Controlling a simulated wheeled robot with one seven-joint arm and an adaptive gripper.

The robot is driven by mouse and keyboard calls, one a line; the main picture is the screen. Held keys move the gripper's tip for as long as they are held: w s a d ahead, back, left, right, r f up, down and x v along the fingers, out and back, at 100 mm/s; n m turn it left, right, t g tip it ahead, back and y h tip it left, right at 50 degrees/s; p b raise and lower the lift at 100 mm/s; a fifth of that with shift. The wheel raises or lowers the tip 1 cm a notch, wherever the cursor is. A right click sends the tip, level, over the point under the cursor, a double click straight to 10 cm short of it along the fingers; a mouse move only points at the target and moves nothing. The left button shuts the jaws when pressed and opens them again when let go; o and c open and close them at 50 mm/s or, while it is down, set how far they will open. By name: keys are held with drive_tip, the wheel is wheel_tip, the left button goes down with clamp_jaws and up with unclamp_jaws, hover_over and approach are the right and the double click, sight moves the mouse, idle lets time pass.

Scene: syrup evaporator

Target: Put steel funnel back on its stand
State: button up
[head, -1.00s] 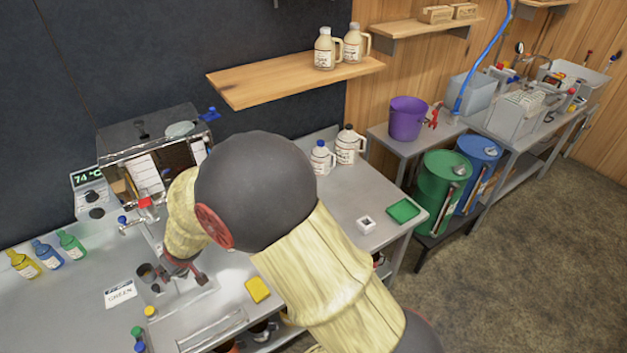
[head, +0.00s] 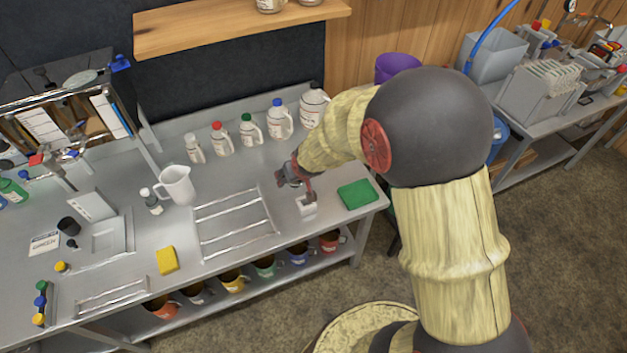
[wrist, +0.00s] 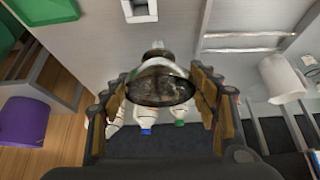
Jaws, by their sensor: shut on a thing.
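The steel funnel (wrist: 160,82) is between the two fingers of my gripper (wrist: 160,92) in the wrist view, and the fingers are shut on it. Its wide dark mouth faces the wrist camera and its narrow spout points away. In the head view my gripper (head: 295,183) is above the right part of the steel table, and the funnel is mostly hidden there. A small white square stand with a hole (head: 307,208) is on the table just below and in front of my gripper. The stand also shows at the top of the wrist view (wrist: 140,12), apart from the funnel.
A green cloth or pad (head: 357,194) lies right of the stand. A drying rack (head: 235,222) lies left of it. Several jugs (head: 249,130) line the table's back. A white pitcher (head: 177,185) and yellow sponge (head: 167,260) are further left.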

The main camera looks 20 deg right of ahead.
sight(297, 186)
drive_tip(key=f+b, duration=0.3)
drive_tip(key=f, duration=0.1)
drive_tip(key=shift+d, duration=0.25)
drive_tip(key=shift+f+b, duration=0.95)
drive_tip(key=shift+b, duration=0.05)
